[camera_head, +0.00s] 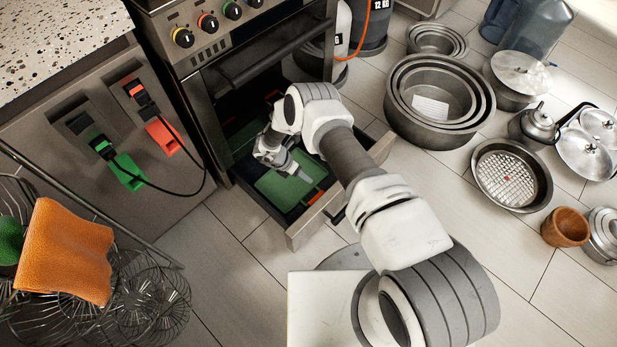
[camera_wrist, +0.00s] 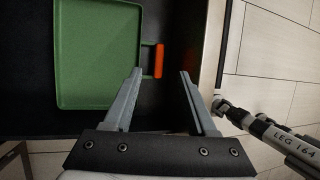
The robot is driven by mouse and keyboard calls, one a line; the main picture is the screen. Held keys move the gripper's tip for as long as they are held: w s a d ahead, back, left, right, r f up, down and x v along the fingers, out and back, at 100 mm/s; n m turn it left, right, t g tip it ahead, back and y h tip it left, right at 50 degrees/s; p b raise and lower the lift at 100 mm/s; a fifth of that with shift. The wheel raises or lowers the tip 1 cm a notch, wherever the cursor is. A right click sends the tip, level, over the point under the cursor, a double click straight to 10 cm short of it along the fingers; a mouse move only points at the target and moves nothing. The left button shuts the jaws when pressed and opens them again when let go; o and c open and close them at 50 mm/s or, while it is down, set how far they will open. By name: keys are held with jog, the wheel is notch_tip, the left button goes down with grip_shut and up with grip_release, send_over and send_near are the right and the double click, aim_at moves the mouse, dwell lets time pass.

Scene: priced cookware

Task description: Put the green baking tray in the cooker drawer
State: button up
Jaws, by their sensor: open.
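The green baking tray (camera_head: 283,188) lies inside the pulled-out cooker drawer (camera_head: 305,232). In the wrist view the tray (camera_wrist: 98,50) fills the upper left, over the dark drawer floor (camera_wrist: 183,30). An orange-red handle (camera_wrist: 159,60) sticks out from its right side. My gripper (camera_head: 300,177) is over the drawer, above the tray. In the wrist view my gripper (camera_wrist: 160,73) is open, with its fingertips apart on either side of the handle's near end and nothing held. The tray's far part is partly hidden by my arm in the head view.
The cooker (camera_head: 200,75) stands behind the drawer, beside a counter with green and orange plugs. Nested round pans (camera_head: 440,139), a round tin (camera_head: 511,175) and a wooden bowl (camera_head: 565,228) stand on the floor at right. A wire rack with an orange cloth (camera_head: 65,250) is at left.

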jog(key=shift+p+v, duration=0.35)
jog(key=shift+v, duration=1.4)
jog(key=shift+s, duration=0.15)
